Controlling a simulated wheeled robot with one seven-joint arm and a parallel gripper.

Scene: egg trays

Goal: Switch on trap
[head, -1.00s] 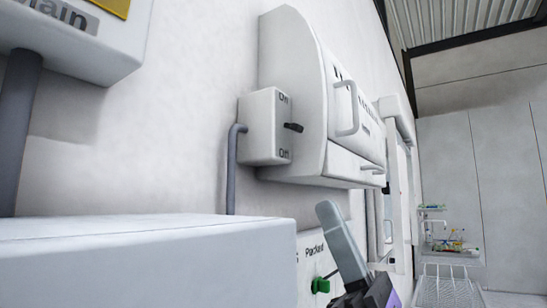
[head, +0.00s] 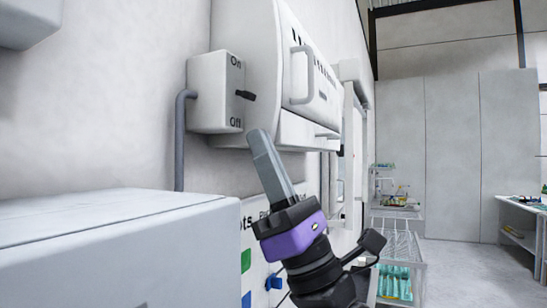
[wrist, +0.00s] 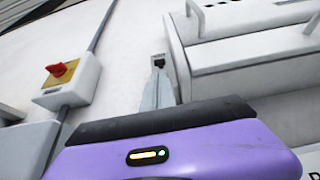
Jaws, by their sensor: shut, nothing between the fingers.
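A white switch box (head: 212,93) with On at the top and Off at the bottom is on the wall. Its black lever (head: 245,95) sticks out between the two labels. The white trap housing (head: 252,85) with a handled front is right beside the box. My gripper (head: 258,134) is shut and empty, its grey fingers pointing up, and its tips show just below the lever in the head view. I cannot tell whether they touch it. In the wrist view the shut fingers (wrist: 158,72) point toward a small dark part, partly hidden by them.
A white cabinet (head: 110,240) fills the lower left. A wall panel with green and blue buttons (head: 246,260) is behind my gripper. The wrist view shows a red knob on a yellow plate (wrist: 62,72). Wire racks (head: 400,250) stand farther back, with open floor to their right.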

